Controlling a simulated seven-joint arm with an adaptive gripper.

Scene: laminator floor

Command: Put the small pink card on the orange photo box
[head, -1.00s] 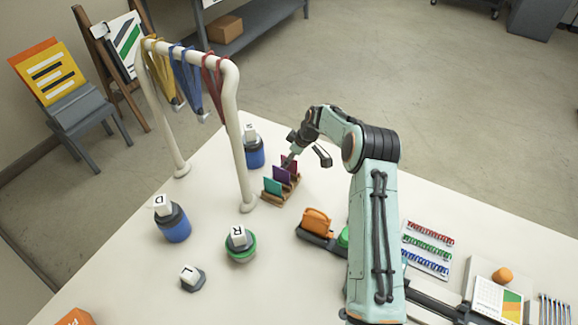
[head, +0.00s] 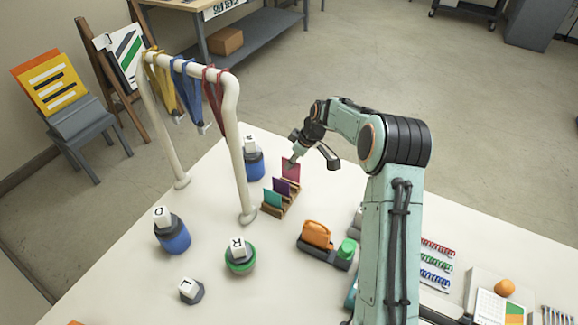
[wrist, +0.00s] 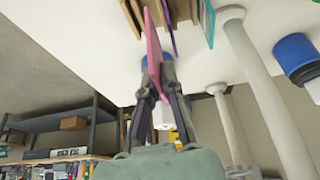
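The small pink card (head: 291,168) is upright in my gripper (head: 293,160), above the far end of the wooden card rack (head: 288,208). It stands higher against the rack than the other cards. In the wrist view the pink card (wrist: 153,45) is between the two fingers of my gripper (wrist: 157,82), which are closed on it. A purple card (head: 281,186) and a teal card (head: 272,199) stand in the rack. Only a sliver of an orange thing (head: 75,323), likely the orange photo box, shows at the bottom left edge.
A cream rail (head: 240,165) with hanging lanyards stands left of the rack. Blue pots (head: 172,238), a green pot (head: 240,261) and a small grey one (head: 191,293) carry lettered cubes. An orange device (head: 317,234) sits right of the rack.

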